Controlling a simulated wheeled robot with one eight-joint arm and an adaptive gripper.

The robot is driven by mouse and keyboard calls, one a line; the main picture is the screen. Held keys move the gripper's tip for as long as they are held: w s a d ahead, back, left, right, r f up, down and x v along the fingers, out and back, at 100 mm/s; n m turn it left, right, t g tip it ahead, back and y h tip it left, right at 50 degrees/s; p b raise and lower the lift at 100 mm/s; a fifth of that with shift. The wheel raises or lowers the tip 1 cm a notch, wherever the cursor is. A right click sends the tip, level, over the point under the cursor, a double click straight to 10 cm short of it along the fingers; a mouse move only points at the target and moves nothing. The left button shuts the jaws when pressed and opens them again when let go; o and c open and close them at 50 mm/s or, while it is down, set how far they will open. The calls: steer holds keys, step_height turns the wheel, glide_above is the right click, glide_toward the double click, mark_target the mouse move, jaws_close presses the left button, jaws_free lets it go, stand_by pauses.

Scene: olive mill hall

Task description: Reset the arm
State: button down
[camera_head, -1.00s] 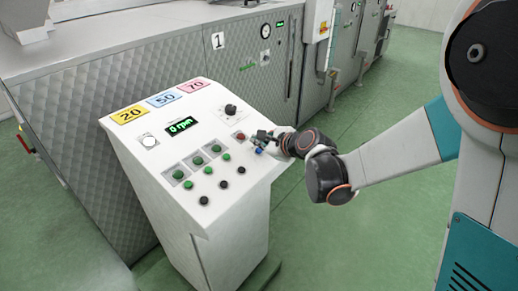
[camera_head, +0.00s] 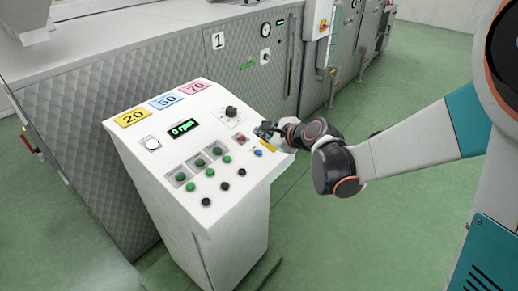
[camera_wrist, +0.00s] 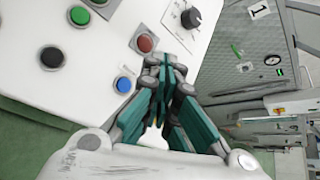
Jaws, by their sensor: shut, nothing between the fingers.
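My gripper (camera_head: 264,131) is over the right edge of the white control panel (camera_head: 150,180), close to a red button (camera_head: 241,138) and a blue button (camera_head: 258,152). In the wrist view my gripper (camera_wrist: 163,62) has its fingers together with nothing between them. The red button (camera_wrist: 145,43) shows just left of the fingertips and the blue button (camera_wrist: 123,84) lies lower left. My gripper appears apart from the panel surface, though the exact gap is hard to tell. My arm reaches in from the right.
The panel holds a dark knob (camera_head: 231,111), a display reading 0 rpm (camera_head: 183,128), a white button (camera_head: 152,144), and several green and black buttons. Labels 20, 50 and 70 line its top. A large metal machine (camera_head: 230,70) stands behind. Green floor (camera_head: 400,210) is open on the right.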

stand_by(0.7)
steer(key=s+d+n+g+h+b, duration=0.1)
steer(key=s+d+n+h, duration=0.1)
steer(key=s+d+n, duration=0.4)
steer(key=s+d+r+n+g+h+b, duration=0.1)
steer(key=s+d+n+h, duration=0.2)
steer(key=s+d+n, duration=0.4)
steer(key=s+d+n+g+h+b, duration=0.1)
steer(key=s+d+n, duration=0.5)
steer(key=s, duration=1.1)
steer(key=shift+d+r+n+h, duration=0.15)
steer(key=shift+d+n+h, duration=0.15)
steer(key=shift+n+h, duration=0.5)
